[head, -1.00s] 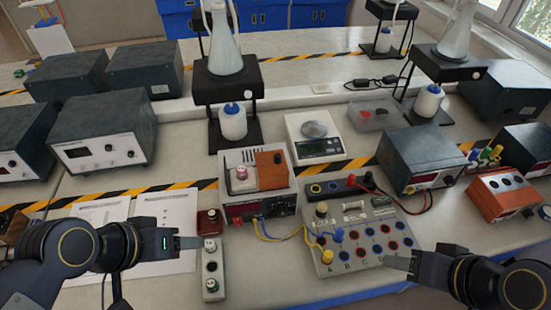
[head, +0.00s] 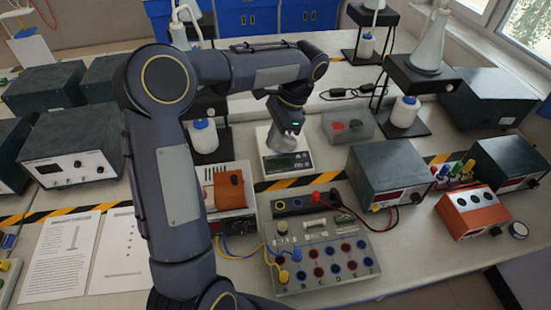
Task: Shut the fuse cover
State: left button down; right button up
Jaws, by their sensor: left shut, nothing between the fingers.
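A white power box (head: 242,172) stands at the middle of the bench, left of the terminal board. On its top is an orange-brown piece (head: 229,190) that looks like the fuse cover. Whether it stands raised or lies flat I cannot tell. My left arm crosses in front and hides the left part of the box. My left gripper (head: 284,150) is shut and empty, pointing down over the scale, behind and to the right of the orange-brown piece and apart from it. My right gripper is out of view.
The white scale (head: 286,164) is under my left gripper. The grey terminal board (head: 318,262) with yellow, blue and red leads is at front. A dark instrument (head: 388,172) stands to the right.

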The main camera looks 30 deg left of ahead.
aim_at(215, 183)
pick_arm(q)
jog(key=s+a+f+b, duration=0.1)
jog(key=s+f+b, duration=0.1)
jog(key=f, duration=0.1)
jog(key=s+a+f+b, duration=0.2)
jog(key=f+b, duration=0.1)
jog(key=s+a+f+b, duration=0.2)
jog(key=f+b, duration=0.1)
jog(key=shift+f, duration=0.15)
jog(key=shift+a, duration=0.1)
jog(key=s+a, duration=0.2)
jog(key=a, duration=0.1)
jog(key=s+a, duration=0.3)
jog(key=shift+s+a, duration=0.25)
jog(key=shift+a, duration=0.05)
